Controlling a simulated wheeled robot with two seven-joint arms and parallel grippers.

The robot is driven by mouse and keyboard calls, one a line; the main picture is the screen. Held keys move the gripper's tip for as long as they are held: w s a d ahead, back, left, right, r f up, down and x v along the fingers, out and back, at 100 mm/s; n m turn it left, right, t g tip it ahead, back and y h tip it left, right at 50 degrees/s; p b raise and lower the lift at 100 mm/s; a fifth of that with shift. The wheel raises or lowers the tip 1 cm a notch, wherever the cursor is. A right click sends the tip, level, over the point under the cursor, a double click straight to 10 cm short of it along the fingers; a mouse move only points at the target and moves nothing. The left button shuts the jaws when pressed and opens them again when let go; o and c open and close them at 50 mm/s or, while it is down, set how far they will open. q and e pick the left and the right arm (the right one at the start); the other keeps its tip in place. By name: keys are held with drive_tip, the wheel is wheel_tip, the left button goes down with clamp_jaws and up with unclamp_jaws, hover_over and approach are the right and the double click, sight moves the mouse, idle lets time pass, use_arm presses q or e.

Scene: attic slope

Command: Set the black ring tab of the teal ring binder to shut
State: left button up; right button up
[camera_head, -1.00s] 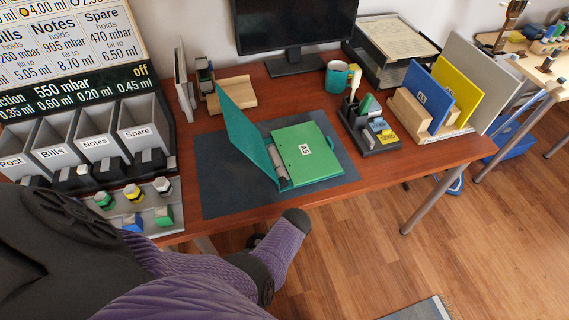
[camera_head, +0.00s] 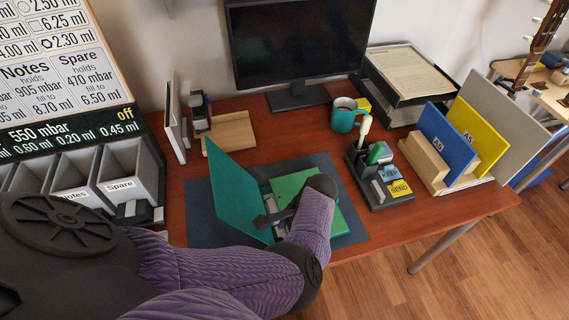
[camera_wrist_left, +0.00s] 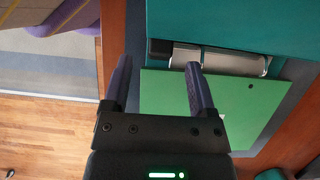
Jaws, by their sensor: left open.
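The teal ring binder (camera_head: 230,188) lies open on a dark mat, its front cover standing tilted up. Green punched sheets (camera_head: 292,183) lie in it; they also show in the left wrist view (camera_wrist_left: 205,105). In that view the silver ring mechanism (camera_wrist_left: 222,61) runs along the spine, with the black ring tab (camera_wrist_left: 160,47) at its left end. My left gripper (camera_wrist_left: 158,66) is open and empty above the binder, the tab showing between its fingertips. In the head view my left gripper (camera_head: 271,216) partly hides the sheets and rings. I cannot tell how the rings stand. My right gripper is not in view.
A desk organizer (camera_head: 378,185) stands right of the mat (camera_head: 205,212), with a teal mug (camera_head: 342,120) behind it. A file rack with blue and yellow folders (camera_head: 447,140) is further right. Labelled bins (camera_head: 122,175) stand at left. A monitor (camera_head: 300,45) is at the back.

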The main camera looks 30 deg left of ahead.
use_arm(q)
drive_tip(key=shift+b+x, duration=0.35)
drive_tip(key=shift+x, duration=0.65)
drive_tip(key=shift+s+f, duration=0.1)
drive_tip(key=shift+f, duration=0.15)
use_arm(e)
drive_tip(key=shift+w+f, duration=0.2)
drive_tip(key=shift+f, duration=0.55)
